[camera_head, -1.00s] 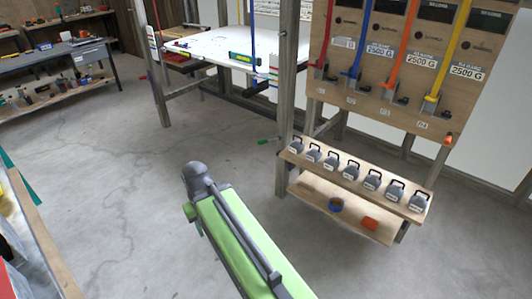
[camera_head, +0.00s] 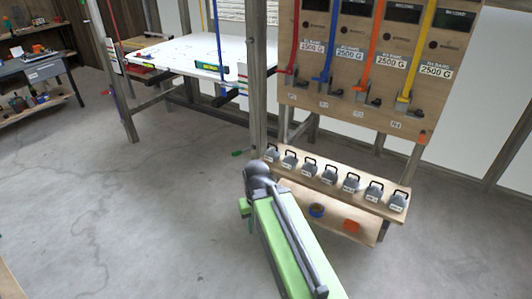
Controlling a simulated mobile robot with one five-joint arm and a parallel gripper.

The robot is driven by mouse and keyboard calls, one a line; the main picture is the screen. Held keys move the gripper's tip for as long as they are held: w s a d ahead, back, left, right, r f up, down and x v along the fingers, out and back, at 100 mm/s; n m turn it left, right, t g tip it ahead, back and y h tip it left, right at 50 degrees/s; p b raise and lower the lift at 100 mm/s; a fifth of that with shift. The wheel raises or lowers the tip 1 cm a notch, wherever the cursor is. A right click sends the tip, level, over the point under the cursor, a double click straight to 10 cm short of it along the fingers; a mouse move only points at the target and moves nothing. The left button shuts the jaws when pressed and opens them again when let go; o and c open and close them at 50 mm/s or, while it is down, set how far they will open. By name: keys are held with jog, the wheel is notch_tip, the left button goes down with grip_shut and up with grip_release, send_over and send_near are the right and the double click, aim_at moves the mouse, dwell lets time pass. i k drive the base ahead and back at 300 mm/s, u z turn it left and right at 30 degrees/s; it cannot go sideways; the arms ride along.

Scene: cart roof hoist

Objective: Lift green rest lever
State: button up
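A small green piece (camera_head: 237,153), possibly the green lever, shows low beside the foot of the wooden post (camera_head: 258,90). It is too small to tell its shape or what it is fixed to. My green and grey arm (camera_head: 285,235) reaches up from the bottom of the picture. Its rounded grey joint lies below and right of the green piece, apart from it in the picture. I cannot make out my gripper's fingers.
A shelf (camera_head: 335,177) with a row of grey weights stands right of my arm. Behind it is a board (camera_head: 350,105) with red, blue, orange and yellow straps. A white table (camera_head: 185,52) stands at back left. The floor (camera_head: 130,200) at left is clear.

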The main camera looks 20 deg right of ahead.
aim_at(238, 152)
jog(key=z, duration=0.05)
jog(key=i, duration=1)
jog(key=z, duration=0.1)
